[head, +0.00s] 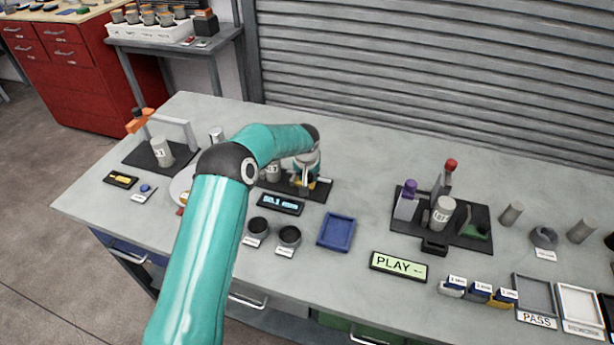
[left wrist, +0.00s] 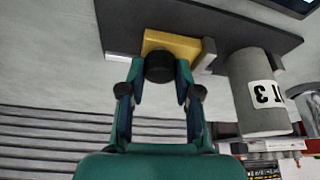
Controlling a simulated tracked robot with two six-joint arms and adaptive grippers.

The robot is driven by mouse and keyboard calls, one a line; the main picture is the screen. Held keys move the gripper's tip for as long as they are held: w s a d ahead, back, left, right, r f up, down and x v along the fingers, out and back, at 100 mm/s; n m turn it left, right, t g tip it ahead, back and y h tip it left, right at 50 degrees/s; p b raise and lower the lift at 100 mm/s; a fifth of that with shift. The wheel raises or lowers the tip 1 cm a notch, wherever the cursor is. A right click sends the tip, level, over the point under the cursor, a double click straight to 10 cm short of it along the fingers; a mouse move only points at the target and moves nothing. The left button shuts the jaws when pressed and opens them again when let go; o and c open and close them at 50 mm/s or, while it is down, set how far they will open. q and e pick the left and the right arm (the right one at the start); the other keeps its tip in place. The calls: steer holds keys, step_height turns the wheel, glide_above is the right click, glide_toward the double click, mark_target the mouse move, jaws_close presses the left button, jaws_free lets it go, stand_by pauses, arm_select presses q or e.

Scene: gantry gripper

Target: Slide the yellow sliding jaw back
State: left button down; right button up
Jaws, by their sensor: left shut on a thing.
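The yellow sliding jaw (left wrist: 182,43) is a yellow block with a round black knob (left wrist: 160,67), seen on a dark base plate (left wrist: 122,22) in the left wrist view. My left gripper (left wrist: 160,72) is shut on the black knob, one finger on each side. In the head view my left gripper (head: 305,183) reaches down to the fixture. Only a sliver of yellow shows there, as my teal arm and gripper hide most of the jaw. A grey labelled cylinder (left wrist: 258,90) stands on the plate beside the jaw. My right gripper is not in view.
A lit display (head: 280,204), two dark round cups (head: 258,227) and a blue tray (head: 337,233) lie in front of the fixture. Another fixture (head: 400,225) with a cylinder stands to the right. A shutter wall runs behind the bench.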

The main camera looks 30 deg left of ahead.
arm_select(q)
steer(key=c, duration=0.8)
jaws_free()
steer(key=shift+w+d, duration=0.1)
steer(key=shift+d, duration=0.25)
steer(key=shift+a, duration=0.1)
steer(key=shift+r, duration=0.1)
steer(key=v, duration=1.1)
steer(key=shift+s+r, duration=0.25)
steer(key=shift+r, duration=0.05)
